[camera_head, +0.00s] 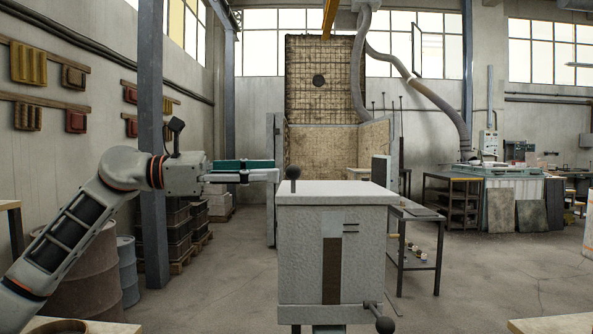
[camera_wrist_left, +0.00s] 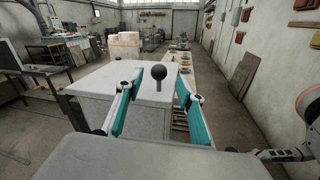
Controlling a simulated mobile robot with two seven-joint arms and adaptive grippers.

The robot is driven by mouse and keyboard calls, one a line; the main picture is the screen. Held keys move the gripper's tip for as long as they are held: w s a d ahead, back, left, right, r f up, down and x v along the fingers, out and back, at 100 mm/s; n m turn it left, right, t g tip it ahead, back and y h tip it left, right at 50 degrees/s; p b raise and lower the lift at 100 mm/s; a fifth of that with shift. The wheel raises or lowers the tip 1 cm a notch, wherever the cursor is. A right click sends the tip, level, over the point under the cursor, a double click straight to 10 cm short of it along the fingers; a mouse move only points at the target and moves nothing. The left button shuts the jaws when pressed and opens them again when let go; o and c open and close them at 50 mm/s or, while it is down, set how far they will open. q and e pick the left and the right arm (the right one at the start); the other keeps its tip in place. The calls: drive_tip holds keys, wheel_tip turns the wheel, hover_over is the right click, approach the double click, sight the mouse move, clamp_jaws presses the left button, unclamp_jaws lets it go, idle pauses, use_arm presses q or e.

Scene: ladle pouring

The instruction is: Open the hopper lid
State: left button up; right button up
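The hopper (camera_head: 302,255) is a pale grey speckled box with a flat lid (camera_head: 345,192) lying shut on top. A dark ball knob (camera_head: 293,173) on a short stem stands at the lid's left end. My left gripper (camera_head: 276,174), with teal finger pads, points level at the knob from the left, just above lid height. In the left wrist view my left gripper (camera_wrist_left: 160,84) is open, and the knob (camera_wrist_left: 158,72) shows between and just beyond its fingertips; I see no contact. The lid also fills the middle of the left wrist view (camera_wrist_left: 105,80). My right gripper is out of view.
A ball-ended crank (camera_head: 384,324) sticks out at the hopper's lower right. A metal bench (camera_head: 415,212) stands behind it on the right. Barrels (camera_head: 90,275) and a steel post (camera_head: 151,220) stand on the left. Air above the lid is free.

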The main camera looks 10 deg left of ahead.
sight(294, 172)
use_arm(q)
drive_tip(key=p+x, duration=0.1)
drive_tip(key=x, duration=0.5)
drive_tip(key=shift+w+d+f, duration=0.15)
drive_tip(key=shift+w, duration=0.05)
clamp_jaws()
